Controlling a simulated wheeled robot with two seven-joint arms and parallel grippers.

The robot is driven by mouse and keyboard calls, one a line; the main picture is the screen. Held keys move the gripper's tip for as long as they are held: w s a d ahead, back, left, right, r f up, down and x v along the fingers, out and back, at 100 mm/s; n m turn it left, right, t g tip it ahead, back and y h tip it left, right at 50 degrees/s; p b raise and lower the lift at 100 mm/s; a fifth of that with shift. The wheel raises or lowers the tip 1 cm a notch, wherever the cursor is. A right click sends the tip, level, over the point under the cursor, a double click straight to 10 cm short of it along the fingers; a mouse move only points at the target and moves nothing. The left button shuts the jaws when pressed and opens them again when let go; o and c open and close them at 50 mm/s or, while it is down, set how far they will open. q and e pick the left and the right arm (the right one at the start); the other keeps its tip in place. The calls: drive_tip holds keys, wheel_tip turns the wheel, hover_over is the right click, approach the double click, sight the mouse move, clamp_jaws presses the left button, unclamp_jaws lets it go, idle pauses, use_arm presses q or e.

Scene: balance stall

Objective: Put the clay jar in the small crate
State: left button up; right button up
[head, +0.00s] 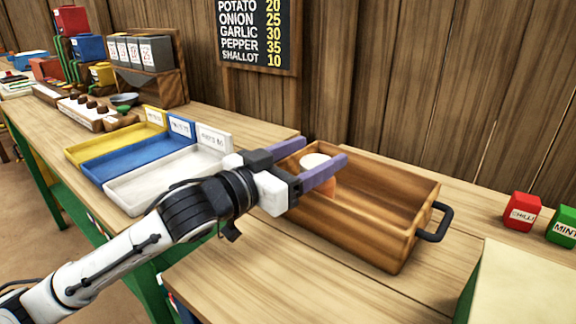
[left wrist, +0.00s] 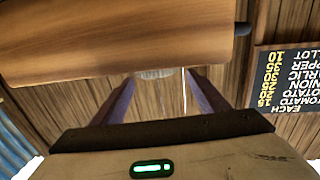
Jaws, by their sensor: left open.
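The small crate (head: 410,225) is a brown wooden box with a dark handle on its right end, standing on the table. The clay jar (head: 314,160) shows a pale round top and an orange side at the crate's left end; it looks to be inside, but its base is hidden. My left gripper (head: 324,149) is open over that end, its purple fingers on either side of the jar. I cannot tell whether they touch it. In the left wrist view, a pale edge of the jar (left wrist: 154,73) shows between the fingers, beside the crate's wooden wall (left wrist: 120,35). My right gripper is not in view.
White (head: 150,190), blue (head: 125,160) and yellow (head: 95,150) trays lie left of the crate. A red tin (head: 522,212) and a green tin (head: 563,228) stand at the right. A price board (head: 258,35) hangs on the plank wall behind. The crate's right part looks empty.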

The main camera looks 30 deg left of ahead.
use_arm(q)
drive_tip(key=v, duration=0.6)
drive_tip(key=shift+s, duration=0.4)
